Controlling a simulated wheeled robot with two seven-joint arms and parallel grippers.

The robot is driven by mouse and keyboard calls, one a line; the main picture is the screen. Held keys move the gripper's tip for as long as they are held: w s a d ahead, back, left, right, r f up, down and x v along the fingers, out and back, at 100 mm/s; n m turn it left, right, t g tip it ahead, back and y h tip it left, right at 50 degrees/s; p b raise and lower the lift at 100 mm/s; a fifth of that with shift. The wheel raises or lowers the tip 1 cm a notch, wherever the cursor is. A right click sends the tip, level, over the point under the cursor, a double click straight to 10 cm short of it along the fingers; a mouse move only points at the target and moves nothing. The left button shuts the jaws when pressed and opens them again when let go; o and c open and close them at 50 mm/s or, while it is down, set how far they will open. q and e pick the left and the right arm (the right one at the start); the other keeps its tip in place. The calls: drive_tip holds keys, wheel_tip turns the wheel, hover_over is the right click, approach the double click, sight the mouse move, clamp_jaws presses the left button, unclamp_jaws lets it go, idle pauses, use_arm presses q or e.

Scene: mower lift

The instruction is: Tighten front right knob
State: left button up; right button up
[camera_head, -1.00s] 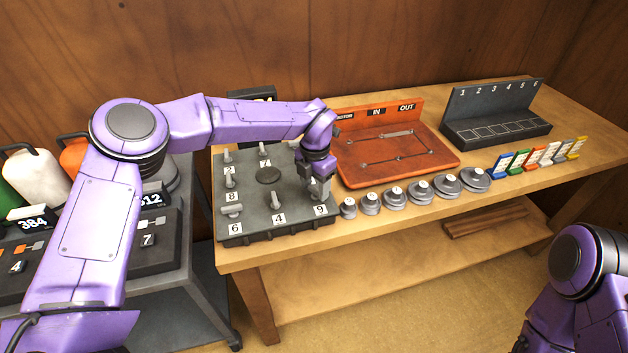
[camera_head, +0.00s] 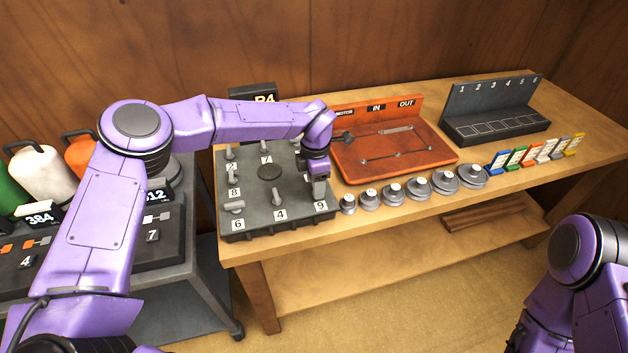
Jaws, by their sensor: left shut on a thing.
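A dark grey board (camera_head: 262,220) with several small grey knobs and white number tags sits at the left end of the wooden table. The front right knob, by the tag 9 (camera_head: 320,206), is mostly hidden under my left gripper (camera_head: 319,190). My left gripper points down at this corner and is shut on that knob.
A row of round grey weights (camera_head: 393,194) stands along the table's front edge, just right of the board. An orange tray (camera_head: 400,170) lies behind them. A dark numbered rack (camera_head: 495,120) and several coloured cards (camera_head: 535,154) are further right. A grey cart is at left.

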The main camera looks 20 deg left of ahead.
use_arm(q)
drive_tip(key=shift+s+d+f, duration=0.1)
drive_tip(key=shift+s+f, duration=0.05)
drive_tip(key=shift+f, duration=0.05)
drive_tip(key=o, duration=1)
drive_tip(key=shift+o, duration=0.2)
drive_tip(key=shift+w, duration=0.2)
wheel_tip(320, 180, up, 11)
drive_tip(key=b, duration=0.3)
drive_tip(key=shift+f, duration=0.2)
drive_tip(key=shift+d, duration=0.1)
